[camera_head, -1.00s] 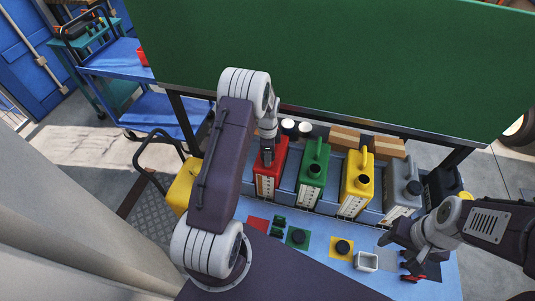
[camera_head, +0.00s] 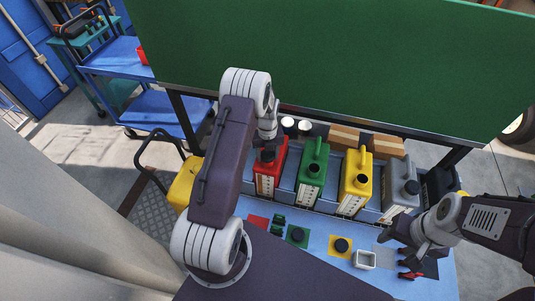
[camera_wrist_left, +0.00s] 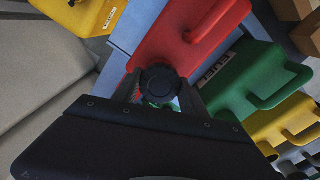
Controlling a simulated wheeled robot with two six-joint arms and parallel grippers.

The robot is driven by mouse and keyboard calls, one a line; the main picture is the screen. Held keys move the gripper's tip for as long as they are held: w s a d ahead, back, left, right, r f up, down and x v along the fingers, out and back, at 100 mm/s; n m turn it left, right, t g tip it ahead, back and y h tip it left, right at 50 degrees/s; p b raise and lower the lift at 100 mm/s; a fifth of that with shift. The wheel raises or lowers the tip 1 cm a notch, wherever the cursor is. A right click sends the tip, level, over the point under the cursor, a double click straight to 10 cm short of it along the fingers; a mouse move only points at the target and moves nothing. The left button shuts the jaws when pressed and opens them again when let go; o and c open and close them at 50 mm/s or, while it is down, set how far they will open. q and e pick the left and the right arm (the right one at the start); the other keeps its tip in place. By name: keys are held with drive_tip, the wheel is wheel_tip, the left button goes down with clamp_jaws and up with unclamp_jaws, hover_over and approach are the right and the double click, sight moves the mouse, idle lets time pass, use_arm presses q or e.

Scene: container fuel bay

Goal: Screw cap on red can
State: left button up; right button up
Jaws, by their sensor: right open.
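The red can (camera_head: 271,178) stands upright at the left end of the can row. A black cap (camera_wrist_left: 160,83) sits at its mouth end in the left wrist view; how firmly it is seated cannot be seen. My left gripper (camera_head: 267,150) is right above the red can, pointing down. In the left wrist view its fingers (camera_wrist_left: 160,92) stand on either side of the cap; whether they press on it is unclear. My right gripper (camera_head: 400,252) is open and empty at the right, above the bench.
Green (camera_head: 312,172), yellow (camera_head: 356,183) and grey (camera_head: 401,194) cans stand to the right of the red one. Coloured squares, loose caps and a white box (camera_head: 364,259) lie on the blue bench in front. A green panel (camera_head: 340,60) stands behind. A yellow container (camera_head: 183,185) is at left.

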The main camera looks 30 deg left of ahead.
use_arm(q)
drive_tip(key=o, duration=0.4)
drive_tip(key=shift+o, duration=0.2)
